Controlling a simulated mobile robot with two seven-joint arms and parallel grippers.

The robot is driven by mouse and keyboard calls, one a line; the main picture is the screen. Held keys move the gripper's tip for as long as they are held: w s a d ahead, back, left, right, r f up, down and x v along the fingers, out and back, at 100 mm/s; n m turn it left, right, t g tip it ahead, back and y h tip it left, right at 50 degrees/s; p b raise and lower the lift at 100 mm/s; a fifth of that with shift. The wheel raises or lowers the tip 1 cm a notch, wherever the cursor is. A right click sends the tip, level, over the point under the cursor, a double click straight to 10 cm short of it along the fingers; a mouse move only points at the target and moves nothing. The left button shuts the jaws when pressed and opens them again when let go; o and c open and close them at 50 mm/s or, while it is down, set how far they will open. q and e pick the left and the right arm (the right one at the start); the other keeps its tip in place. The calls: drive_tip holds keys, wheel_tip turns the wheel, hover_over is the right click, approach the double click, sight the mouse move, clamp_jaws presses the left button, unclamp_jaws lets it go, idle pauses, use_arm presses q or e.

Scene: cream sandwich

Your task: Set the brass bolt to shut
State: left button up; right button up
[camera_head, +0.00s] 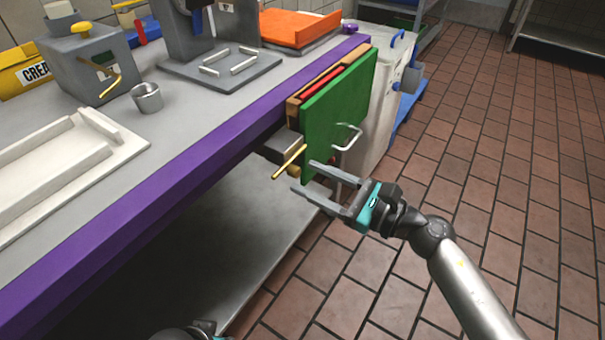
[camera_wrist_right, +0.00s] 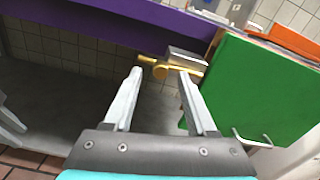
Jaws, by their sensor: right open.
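The brass bolt (camera_head: 289,162) is a thin golden bar sticking out below the counter edge, beside a green panel (camera_head: 340,112) with a pale wire handle (camera_head: 348,138). Only a sliver of what looks like my left gripper shows at the bottom edge.
The counter's purple edge (camera_head: 200,140) runs above the bolt. A grey box with a brass handle (camera_head: 88,68), a metal cup (camera_head: 147,97) and a white tray (camera_head: 60,175) stand on top. A white bin (camera_head: 375,110) stands beyond the panel. Tiled floor at right is clear.

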drive_tip(key=shift+x, duration=1.3)
drive_tip(key=shift+c, duration=0.3)
clamp_jaws()
